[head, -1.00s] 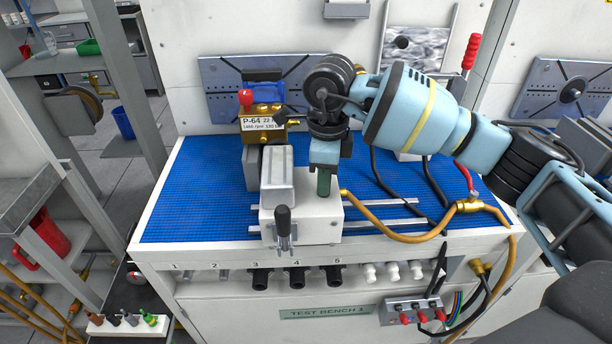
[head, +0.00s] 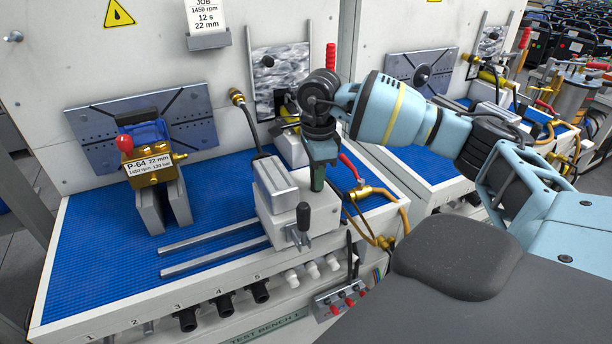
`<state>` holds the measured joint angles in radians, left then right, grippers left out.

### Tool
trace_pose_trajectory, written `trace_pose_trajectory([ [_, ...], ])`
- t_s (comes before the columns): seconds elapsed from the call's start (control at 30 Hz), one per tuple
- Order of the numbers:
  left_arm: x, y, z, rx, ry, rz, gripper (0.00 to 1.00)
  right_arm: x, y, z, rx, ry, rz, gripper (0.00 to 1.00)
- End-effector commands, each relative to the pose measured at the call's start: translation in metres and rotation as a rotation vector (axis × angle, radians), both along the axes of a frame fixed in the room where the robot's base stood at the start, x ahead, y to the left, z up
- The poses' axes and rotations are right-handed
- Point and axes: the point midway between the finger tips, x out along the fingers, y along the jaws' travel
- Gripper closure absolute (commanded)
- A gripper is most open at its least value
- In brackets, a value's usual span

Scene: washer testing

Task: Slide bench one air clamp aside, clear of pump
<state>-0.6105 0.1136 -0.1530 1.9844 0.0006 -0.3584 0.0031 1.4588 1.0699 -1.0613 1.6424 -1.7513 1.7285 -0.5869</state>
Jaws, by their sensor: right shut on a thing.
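The air clamp (head: 290,215) of bench one is a white block with a grey jaw on top and a black-handled lever (head: 303,219) in front. It sits at the right of two metal rails (head: 215,243). The brass pump (head: 150,170), with a blue top, red cap and P-64 label, stands in a grey cradle (head: 151,213) to the left, with a clear gap between it and the clamp. The fingertips are partly hidden. My left gripper is not in view.
Brass hose fittings with a red lever (head: 350,166) lie close to the clamp's right. A hose with a brass end (head: 237,96) hangs at the back panel. The blue mat (head: 100,255) is clear at the front left. A second bench stands right.

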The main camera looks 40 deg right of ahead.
Motion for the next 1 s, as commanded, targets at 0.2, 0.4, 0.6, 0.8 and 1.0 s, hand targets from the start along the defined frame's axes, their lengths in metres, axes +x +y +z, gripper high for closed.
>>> trace_pose_trajectory([
  [0.2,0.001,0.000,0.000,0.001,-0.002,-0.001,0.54,-0.001,-0.004,0.000,-0.005,0.004,-0.004,1.00],
  [0.4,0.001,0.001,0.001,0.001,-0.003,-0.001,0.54,-0.001,-0.005,0.000,-0.006,0.003,-0.005,0.66],
  [0.6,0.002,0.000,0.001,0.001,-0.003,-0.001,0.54,-0.001,-0.003,0.000,-0.004,0.002,-0.003,0.54],
  [0.8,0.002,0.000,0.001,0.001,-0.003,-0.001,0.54,0.000,-0.003,0.002,-0.003,0.000,-0.002,0.54],
  [1.0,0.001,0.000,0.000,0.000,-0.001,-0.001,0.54,0.000,-0.003,0.025,-0.001,-0.003,-0.002,0.54],
])
